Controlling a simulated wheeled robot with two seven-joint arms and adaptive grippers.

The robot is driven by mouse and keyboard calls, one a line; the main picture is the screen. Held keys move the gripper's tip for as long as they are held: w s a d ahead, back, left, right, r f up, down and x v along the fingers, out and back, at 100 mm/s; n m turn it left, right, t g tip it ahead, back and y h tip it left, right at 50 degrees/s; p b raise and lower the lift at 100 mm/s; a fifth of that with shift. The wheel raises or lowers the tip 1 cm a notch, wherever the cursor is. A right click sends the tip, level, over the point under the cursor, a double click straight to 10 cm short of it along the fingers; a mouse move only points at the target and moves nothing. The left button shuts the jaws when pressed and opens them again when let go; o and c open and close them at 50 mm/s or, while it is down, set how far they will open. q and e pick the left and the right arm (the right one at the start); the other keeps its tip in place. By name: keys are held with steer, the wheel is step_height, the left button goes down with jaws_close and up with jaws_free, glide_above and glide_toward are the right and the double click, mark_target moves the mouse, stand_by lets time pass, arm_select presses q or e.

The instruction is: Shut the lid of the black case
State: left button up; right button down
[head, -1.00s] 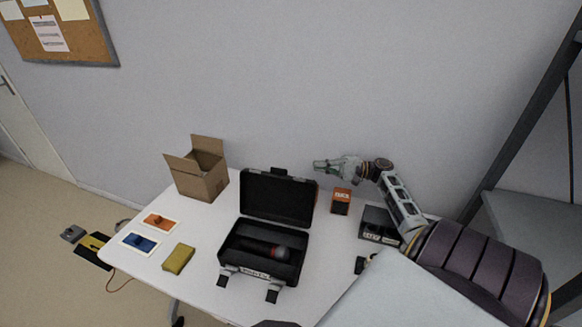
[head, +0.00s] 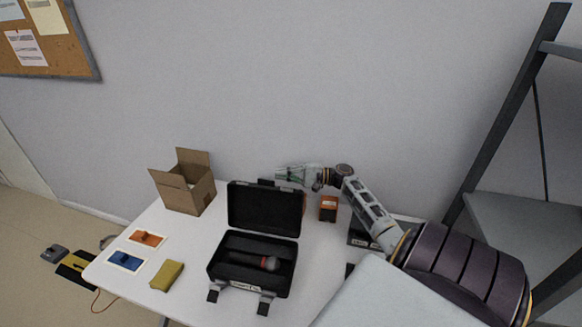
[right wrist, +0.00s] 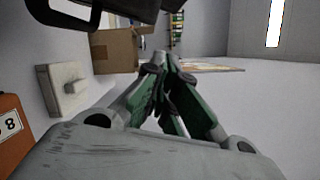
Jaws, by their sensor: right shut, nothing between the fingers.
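The black case (head: 223,270) stands open on the white table, with its lid (head: 264,210) raised upright at the back. A dark microphone with a reddish band (head: 262,262) lies inside the case. My right gripper (head: 284,171) is shut and empty, held above and behind the lid's top edge. In the right wrist view its fingers (right wrist: 160,62) are together, and a dark part of the case (right wrist: 110,8) shows at the top. I cannot tell whether the gripper touches the lid. My left gripper is not in view.
An open cardboard box (head: 186,190) stands at the back left. An orange box (head: 328,208) stands right of the case. A yellow sponge-like block (head: 167,275) and orange (head: 146,238) and blue (head: 127,261) cards lie on the left. A wall rises behind the table.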

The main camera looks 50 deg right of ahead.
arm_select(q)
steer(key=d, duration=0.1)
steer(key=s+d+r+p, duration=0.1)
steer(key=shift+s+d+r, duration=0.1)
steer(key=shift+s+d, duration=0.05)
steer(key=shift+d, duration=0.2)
arm_select(e)
steer(key=a, duration=0.1)
steer(key=s+a, duration=0.1)
steer(key=a+r, duration=0.1)
steer(key=a, duration=0.1)
steer(key=shift+s+r, duration=0.1)
steer(key=shift+s, duration=0.05)
